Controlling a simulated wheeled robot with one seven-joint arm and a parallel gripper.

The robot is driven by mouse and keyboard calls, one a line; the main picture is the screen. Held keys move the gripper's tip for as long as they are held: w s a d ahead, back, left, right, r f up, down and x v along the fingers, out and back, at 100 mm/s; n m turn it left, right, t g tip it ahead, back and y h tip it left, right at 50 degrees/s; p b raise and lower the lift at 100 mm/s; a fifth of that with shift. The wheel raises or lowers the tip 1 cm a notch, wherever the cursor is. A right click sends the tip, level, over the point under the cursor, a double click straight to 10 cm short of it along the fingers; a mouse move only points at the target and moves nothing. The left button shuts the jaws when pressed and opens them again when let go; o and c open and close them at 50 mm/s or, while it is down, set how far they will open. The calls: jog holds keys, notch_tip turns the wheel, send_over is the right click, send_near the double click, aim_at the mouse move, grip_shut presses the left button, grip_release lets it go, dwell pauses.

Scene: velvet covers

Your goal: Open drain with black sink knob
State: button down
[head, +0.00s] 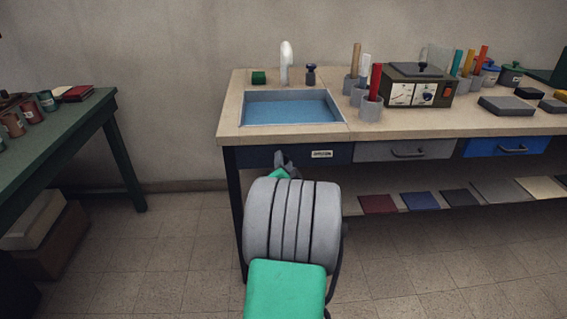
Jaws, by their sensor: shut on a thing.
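The sink (291,107) is set into the bench top and holds blue water; its drain cannot be made out. A white faucet (286,62) stands behind it. My gripper (283,159) is at the dark blue front panel (260,157) below the sink, left of a small white label (321,154). It is shut on a small dark thing at the panel, which looks like the black sink knob. My gripper and arm hide most of it, so its turn cannot be seen.
A dark-topped fitting (310,75) stands right of the faucet, a green block (258,78) left. Grey cups with coloured sticks (371,107) and a metal box (418,88) stand to the right. A green table (70,130) is at left. The floor between is clear.

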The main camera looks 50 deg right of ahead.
jog(key=m+p, duration=0.1)
jog(key=m, duration=0.4)
jog(key=shift+s+m+p, duration=0.1)
jog(key=shift+m+p, duration=0.2)
jog(key=shift+p, duration=0.1)
jog(key=shift+f+m+p, duration=0.2)
jog(key=shift+m+p, duration=0.85)
jog(key=shift+m, duration=1.25)
jog(key=c, duration=0.9)
grip_release()
jog(key=shift+c, duration=0.2)
jog(key=v, duration=0.7)
jog(key=shift+s+a+b, duration=0.25)
jog(key=shift+b, duration=0.2)
